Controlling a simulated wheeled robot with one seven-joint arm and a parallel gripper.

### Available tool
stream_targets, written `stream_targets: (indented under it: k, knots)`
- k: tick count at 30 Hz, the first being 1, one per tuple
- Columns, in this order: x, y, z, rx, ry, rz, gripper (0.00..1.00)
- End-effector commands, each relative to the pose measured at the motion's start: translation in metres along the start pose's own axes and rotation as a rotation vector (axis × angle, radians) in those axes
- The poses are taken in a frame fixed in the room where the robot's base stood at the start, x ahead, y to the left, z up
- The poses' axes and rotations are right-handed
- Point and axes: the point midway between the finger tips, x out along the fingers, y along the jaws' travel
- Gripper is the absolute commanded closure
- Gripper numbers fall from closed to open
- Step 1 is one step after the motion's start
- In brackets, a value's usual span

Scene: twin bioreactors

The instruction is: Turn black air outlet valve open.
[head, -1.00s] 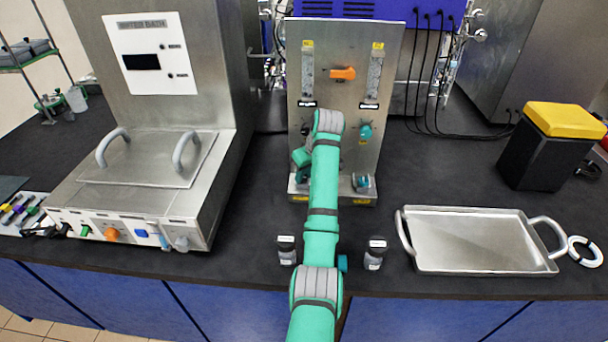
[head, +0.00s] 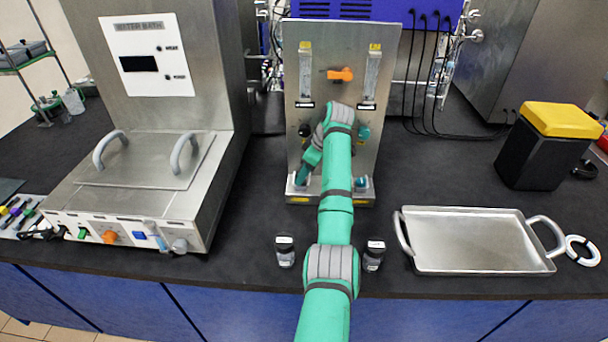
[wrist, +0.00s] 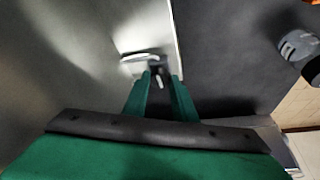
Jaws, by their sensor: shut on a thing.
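The upright metal panel (head: 345,110) stands at the back middle of the bench. A pale metal fitting (wrist: 138,60) is beside the fingertips. The handle's angle is unclear.
An orange valve (head: 341,75) sits between two flow tubes above. Two small dark jars (head: 285,252) (head: 374,257) stand either side of my arm. A water bath (head: 150,180) is at left, a metal tray (head: 470,240) at right.

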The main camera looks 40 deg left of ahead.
Motion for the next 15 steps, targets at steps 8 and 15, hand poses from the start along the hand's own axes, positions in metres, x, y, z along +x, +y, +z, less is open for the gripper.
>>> stream_targets:
  k: [8,15]
  knots:
    - [-0.0022,0.0011,-0.0034,-0.006,0.005,0.006,0.98]
    - [-0.0014,0.0006,-0.0023,-0.004,0.003,0.004,0.57]
